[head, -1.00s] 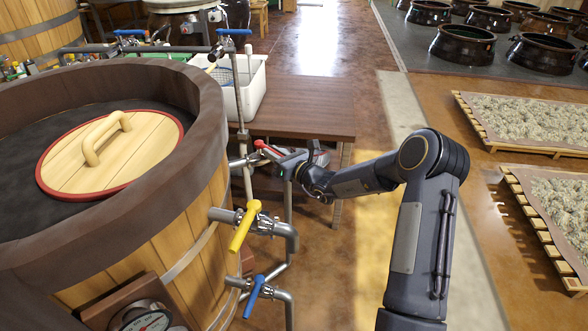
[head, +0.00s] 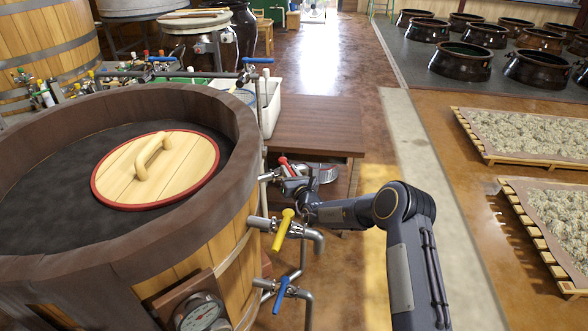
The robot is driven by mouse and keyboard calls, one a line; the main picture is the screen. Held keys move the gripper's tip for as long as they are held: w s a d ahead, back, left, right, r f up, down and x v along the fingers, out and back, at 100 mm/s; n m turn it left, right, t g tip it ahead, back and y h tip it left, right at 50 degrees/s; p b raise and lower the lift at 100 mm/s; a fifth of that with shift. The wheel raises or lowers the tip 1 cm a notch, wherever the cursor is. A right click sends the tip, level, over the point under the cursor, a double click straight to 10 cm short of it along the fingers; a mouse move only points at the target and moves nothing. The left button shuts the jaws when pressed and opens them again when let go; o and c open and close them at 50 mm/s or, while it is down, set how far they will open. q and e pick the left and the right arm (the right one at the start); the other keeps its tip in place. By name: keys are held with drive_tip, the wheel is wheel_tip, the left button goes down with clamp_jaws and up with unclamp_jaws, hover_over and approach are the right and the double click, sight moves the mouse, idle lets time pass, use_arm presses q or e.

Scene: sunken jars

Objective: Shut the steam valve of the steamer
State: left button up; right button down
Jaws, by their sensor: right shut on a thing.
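The steamer (head: 232,215) is a large wooden tub at the left with a dark brown rim. A round wooden lid (head: 185,180) with a red edge lies on its dark top. Three lever valves stick out of its right side: one with a red handle (head: 284,162), one with a yellow handle (head: 282,230) below it, and one with a blue handle (head: 280,294) lowest. My right gripper (head: 287,178) is shut on the red handle; its fingers are small and partly hidden here. No label shows which valve carries steam. My left gripper is out of view.
A pressure gauge (head: 202,312) sits on the tub's front. A brown table (head: 318,125) with a white bin (head: 270,108) stands behind the valves. Pipes with blue levers run above the tub's far side. The floor right of my right arm is clear up to the straw-coloured racks (head: 520,135).

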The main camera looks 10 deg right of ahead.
idle(0.3)
drive_tip(key=c, duration=1.3)
unclamp_jaws()
drive_tip(key=shift+a, duration=0.1)
drive_tip(key=shift+r, duration=0.55)
drive_tip(key=r, duration=0.1)
drive_tip(key=s+r, duration=0.1)
drive_tip(key=r, duration=0.1)
drive_tip(key=s+r+p, duration=0.1)
drive_tip(key=shift+a+r, duration=0.15)
drive_tip(key=shift+r, duration=0.2)
drive_tip(key=s+a+r+p, duration=0.2)
drive_tip(key=s+r+p, duration=0.5)
drive_tip(key=s+p, duration=0.3)
drive_tip(key=shift+s, duration=0.95)
